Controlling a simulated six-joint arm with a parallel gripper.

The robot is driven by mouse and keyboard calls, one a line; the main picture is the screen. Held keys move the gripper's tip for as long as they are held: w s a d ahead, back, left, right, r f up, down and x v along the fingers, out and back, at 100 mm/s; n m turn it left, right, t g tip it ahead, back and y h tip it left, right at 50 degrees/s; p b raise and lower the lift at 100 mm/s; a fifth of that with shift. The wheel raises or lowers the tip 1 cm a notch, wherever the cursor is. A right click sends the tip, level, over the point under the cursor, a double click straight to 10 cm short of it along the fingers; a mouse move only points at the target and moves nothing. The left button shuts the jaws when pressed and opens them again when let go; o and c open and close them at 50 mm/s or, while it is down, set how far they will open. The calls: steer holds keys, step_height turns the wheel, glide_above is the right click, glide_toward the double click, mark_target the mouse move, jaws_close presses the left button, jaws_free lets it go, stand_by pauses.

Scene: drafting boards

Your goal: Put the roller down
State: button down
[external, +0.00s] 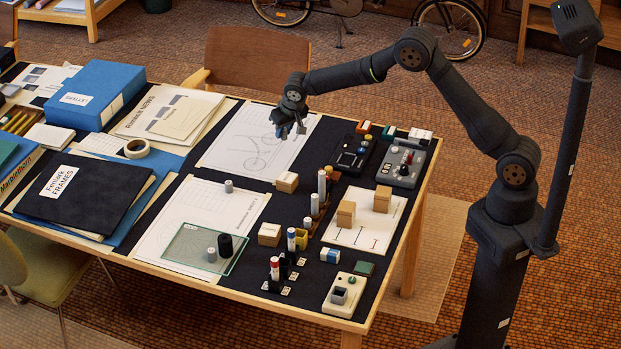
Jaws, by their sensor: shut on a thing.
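My gripper (288,128) hangs above the sheet with a bicycle drawing (245,160), toward the back middle of the table. It points down and is shut on the roller, which is small and mostly hidden by the dark, bluish fingers. The roller's shape and its gap to the sheet are hard to make out.
A glass plate (185,262) with a black cylinder (226,245) lies at the front. Wooden blocks (287,182), upright markers (275,268) and grey devices (402,165) crowd the right side. A black folder (85,200) and a blue binder (97,95) lie left.

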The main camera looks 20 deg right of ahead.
steer(key=s+a+n+g+y, duration=0.15)
steer(key=s+a+n, duration=0.5)
steer(key=a, duration=0.65)
steer(key=n+y, duration=0.2)
glide_above(207, 241)
steer(key=d, duration=0.2)
steer(key=shift+h, duration=0.25)
steer(key=f, duration=0.5)
steer(key=shift+s+d+f, duration=0.1)
steer(key=shift+d+f, duration=0.1)
steer(key=shift+f, duration=0.15)
steer(key=shift+s+a+f+g, duration=0.25)
steer(key=shift+s+a+f, duration=0.05)
steer(key=shift+a, duration=0.15)
steer(key=shift+f, duration=2)
